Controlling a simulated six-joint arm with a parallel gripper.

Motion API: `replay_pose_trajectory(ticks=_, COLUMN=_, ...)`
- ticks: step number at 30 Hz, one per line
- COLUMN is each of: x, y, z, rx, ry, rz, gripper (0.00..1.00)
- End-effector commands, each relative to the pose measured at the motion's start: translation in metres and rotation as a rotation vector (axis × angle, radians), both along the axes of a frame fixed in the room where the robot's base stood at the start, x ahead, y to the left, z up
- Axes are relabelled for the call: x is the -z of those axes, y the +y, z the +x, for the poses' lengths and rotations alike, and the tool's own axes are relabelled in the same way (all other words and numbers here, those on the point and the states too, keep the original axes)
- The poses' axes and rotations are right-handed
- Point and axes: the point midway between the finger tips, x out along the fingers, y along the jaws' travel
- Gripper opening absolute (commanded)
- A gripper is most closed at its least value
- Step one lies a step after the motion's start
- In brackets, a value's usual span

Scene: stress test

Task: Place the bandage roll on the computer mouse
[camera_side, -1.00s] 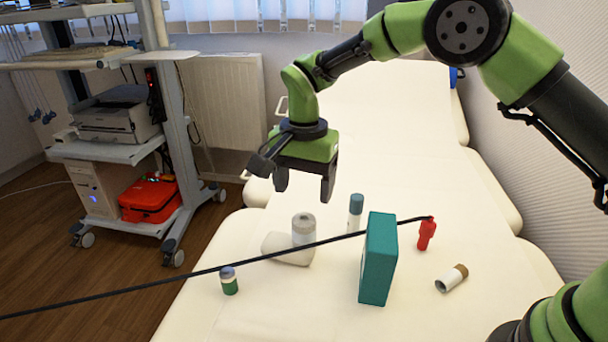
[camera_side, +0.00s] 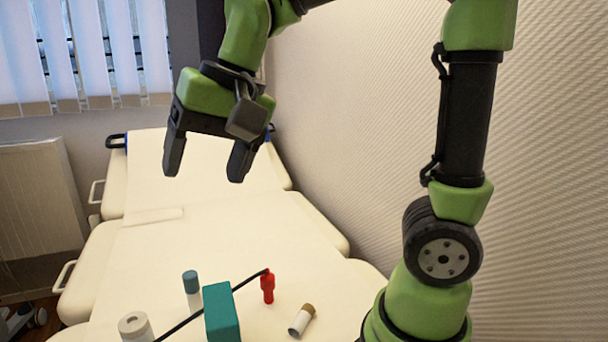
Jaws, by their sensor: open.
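A whitish roll with a grey top and a dark centre (camera_side: 135,326), apparently the bandage roll, stands upright at the bottom left, cut by the frame edge. The computer mouse is not visible now. A second earlier, a pale rounded shape, perhaps the mouse, showed at the roll's foot; I cannot tell whether the roll was on it or behind it. My gripper (camera_side: 206,168) is open and empty, its fingers pointing down, high above the cream bed and well clear of the roll.
On the cream bed (camera_side: 215,235) stand a teal box (camera_side: 221,313), a blue-capped white bottle (camera_side: 193,292) and a red bottle (camera_side: 267,287). A brown-capped white tube (camera_side: 301,320) lies at right. The bed's far part is clear.

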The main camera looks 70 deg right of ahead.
Motion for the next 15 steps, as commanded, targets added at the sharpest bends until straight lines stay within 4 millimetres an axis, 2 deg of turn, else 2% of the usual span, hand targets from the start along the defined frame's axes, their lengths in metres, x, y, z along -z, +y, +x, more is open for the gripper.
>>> replay_pose_trajectory(ticks=1, x=-0.006, y=-0.005, z=-0.021, rx=-0.026, ry=-0.051, rz=-0.004, gripper=0.71)
replay_pose_trajectory(ticks=6, x=-0.005, y=-0.015, z=-0.075, rx=-0.121, ry=-0.192, rz=-0.041, gripper=0.71)
replay_pose_trajectory(ticks=10, x=0.003, y=-0.018, z=-0.101, rx=-0.167, ry=-0.264, rz=-0.069, gripper=0.71)
replay_pose_trajectory(ticks=15, x=0.009, y=-0.019, z=-0.114, rx=-0.193, ry=-0.303, rz=-0.089, gripper=0.71)
